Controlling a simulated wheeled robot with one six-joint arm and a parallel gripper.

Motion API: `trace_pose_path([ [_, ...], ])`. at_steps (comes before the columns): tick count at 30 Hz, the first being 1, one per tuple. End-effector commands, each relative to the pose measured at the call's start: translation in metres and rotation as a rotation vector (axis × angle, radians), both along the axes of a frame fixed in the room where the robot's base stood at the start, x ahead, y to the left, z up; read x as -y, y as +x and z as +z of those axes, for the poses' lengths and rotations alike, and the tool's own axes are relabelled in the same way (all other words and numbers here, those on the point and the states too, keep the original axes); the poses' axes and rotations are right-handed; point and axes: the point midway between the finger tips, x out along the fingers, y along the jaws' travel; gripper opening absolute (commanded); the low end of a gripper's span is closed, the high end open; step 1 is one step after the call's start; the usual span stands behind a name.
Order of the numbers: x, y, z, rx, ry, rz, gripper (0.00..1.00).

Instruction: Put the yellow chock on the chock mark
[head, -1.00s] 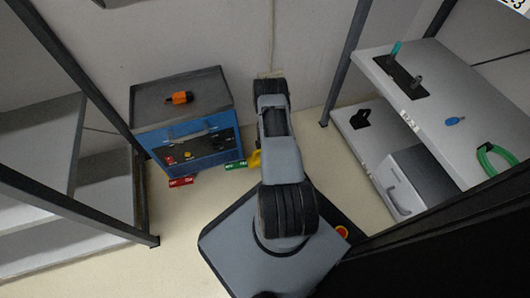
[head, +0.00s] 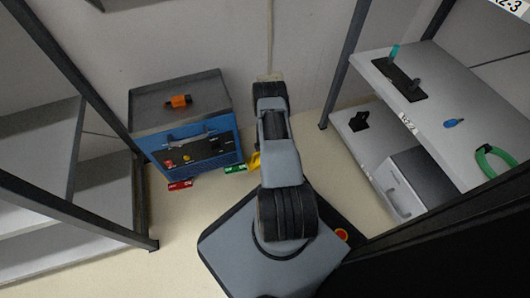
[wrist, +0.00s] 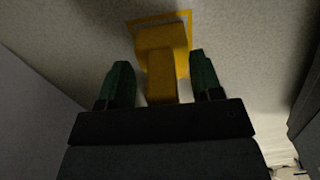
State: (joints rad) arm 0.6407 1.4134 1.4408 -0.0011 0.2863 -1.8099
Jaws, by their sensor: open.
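The yellow chock (wrist: 162,42) stands on the floor in the wrist view, at the top middle. A thin yellow outline, the chock mark (wrist: 188,17), shows on the floor around its far part; its near side is hidden. My gripper (wrist: 160,78) is open, one dark green finger on each side of the chock's near part. I see gaps between the fingers and the chock. In the head view a yellow piece, which looks like the chock (head: 255,161), shows just left of my arm. My gripper is hidden there.
Shelves stand left (head: 60,235) and right (head: 440,85). Some floor is open between cart and left shelf.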

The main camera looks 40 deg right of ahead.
Motion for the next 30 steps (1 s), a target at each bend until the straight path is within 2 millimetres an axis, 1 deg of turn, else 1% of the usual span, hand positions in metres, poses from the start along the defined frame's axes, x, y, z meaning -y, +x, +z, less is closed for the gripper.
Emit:
trace_pose_path([
  [2, 0.000, 0.000, 0.004, 0.000, 0.000, 0.000, 0.59],
  [5, 0.001, 0.001, 0.016, 0.001, 0.000, 0.000, 0.59],
  [8, 0.000, 0.000, 0.034, 0.001, 0.000, 0.000, 0.59],
  [15, 0.001, 0.000, 0.084, 0.001, -0.002, -0.001, 0.59],
  [21, 0.001, 0.000, 0.115, 0.002, -0.001, -0.001, 0.59],
  [25, 0.001, 0.000, 0.129, 0.001, 0.000, -0.001, 0.59],
  [30, 0.000, 0.000, 0.137, 0.000, 0.000, -0.001, 0.59],
])
